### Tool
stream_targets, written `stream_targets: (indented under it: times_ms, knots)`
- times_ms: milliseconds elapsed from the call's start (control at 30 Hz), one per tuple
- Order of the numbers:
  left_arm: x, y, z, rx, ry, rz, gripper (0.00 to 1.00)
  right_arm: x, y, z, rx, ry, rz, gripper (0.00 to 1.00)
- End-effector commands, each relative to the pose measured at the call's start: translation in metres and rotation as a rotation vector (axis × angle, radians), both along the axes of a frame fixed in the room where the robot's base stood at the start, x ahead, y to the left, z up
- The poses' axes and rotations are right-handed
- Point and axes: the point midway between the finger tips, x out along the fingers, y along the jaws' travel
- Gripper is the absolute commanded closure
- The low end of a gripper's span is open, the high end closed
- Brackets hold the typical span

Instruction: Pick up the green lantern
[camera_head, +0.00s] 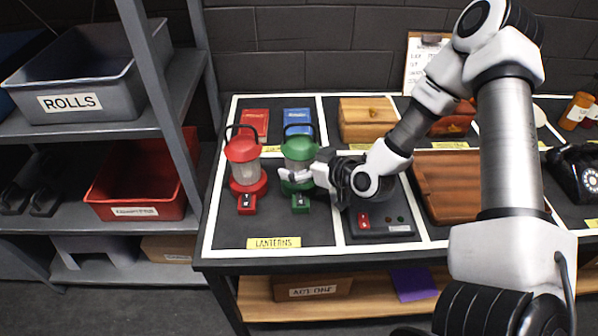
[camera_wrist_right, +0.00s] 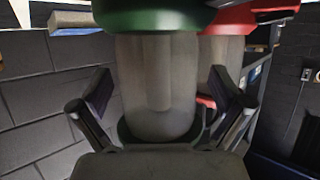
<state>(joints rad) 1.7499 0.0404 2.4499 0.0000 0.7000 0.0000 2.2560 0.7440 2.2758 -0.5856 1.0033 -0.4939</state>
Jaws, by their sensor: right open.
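The green lantern (camera_head: 299,150) stands upright on the black table, in the section labelled LANTERNS, with a green tag block (camera_head: 300,203) in front of it. The red lantern (camera_head: 244,160) stands to its left, with a red tag block (camera_head: 247,204) in front. My right gripper (camera_head: 298,180) is at the green lantern's right side, low on its body. In the right wrist view the green lantern (camera_wrist_right: 157,85) fills the middle between the two open fingers, and the red lantern (camera_wrist_right: 222,50) shows behind it. Contact with the fingers cannot be told. My left gripper is not in view.
A red book (camera_head: 255,121) and a blue book (camera_head: 298,118) lie behind the lanterns. A wooden box (camera_head: 367,120) stands behind my right arm. A button panel (camera_head: 385,226) lies right of the lanterns. Grey shelves (camera_head: 80,133) with bins stand at the left.

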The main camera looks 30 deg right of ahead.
Motion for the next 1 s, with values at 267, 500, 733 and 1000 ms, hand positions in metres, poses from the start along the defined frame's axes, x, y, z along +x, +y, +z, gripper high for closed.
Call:
stream_targets:
  times_ms: [267, 500, 733, 1000]
  knots:
    - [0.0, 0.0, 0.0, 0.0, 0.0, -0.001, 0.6, 0.0, 0.0, 0.0, 0.0, 0.0, -0.001, 0.6]
    - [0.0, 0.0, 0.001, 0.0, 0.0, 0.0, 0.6, 0.0, 0.0, 0.001, -0.001, -0.002, -0.001, 0.91]
    - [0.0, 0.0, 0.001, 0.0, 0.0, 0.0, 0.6, 0.0, -0.001, 0.006, 0.0, -0.003, -0.002, 0.91]
    - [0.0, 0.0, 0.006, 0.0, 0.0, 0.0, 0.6, 0.0, -0.001, 0.036, 0.001, -0.006, -0.002, 0.91]
